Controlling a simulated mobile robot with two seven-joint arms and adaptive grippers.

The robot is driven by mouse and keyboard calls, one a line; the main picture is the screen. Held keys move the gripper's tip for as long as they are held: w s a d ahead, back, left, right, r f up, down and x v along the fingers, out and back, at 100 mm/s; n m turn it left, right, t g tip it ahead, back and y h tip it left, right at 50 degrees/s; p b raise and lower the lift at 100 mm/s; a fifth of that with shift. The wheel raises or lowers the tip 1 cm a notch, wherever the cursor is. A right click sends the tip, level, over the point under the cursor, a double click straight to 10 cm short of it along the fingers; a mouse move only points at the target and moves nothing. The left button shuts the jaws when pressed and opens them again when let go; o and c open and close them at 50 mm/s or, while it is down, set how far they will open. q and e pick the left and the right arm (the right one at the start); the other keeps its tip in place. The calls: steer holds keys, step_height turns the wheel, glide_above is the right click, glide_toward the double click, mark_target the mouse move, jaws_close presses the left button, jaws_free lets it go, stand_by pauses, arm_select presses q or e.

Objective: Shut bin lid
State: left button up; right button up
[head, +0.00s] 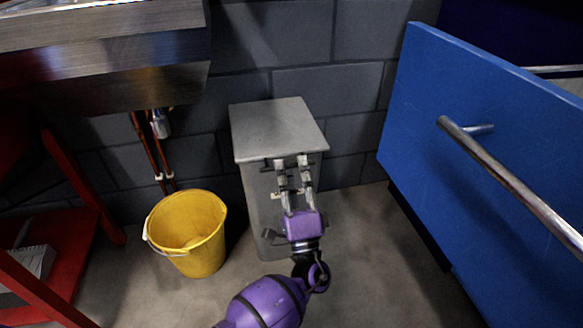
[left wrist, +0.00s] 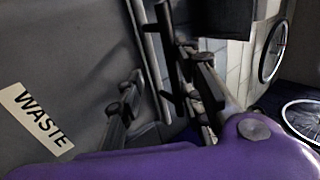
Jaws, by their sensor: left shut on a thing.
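The grey waste bin (head: 262,205) stands against the block wall. Its flat grey lid (head: 278,122) lies over the top and looks level; I cannot tell whether a small gap is left under its edge. My left gripper (head: 291,164) is at the lid's front edge, toward the right corner, and is shut on the lid. In the left wrist view the gripper's fingers (left wrist: 165,100) are close to the bin's front, which carries a white WASTE label (left wrist: 42,118). My right gripper is in neither view.
A yellow bucket (head: 188,235) stands on the floor left of the bin. A red frame (head: 75,190) is at the far left under a metal counter (head: 120,65). A blue drawer front with a bar handle (head: 510,180) juts out at the right. Floor between is clear.

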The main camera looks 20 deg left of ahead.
arm_select(q)
steer(key=shift+s+f, duration=0.2)
steer(key=shift+f, duration=0.15)
steer(key=v, duration=1.1)
steer(key=shift+s+d, duration=0.25)
steer(key=shift+s, duration=0.05)
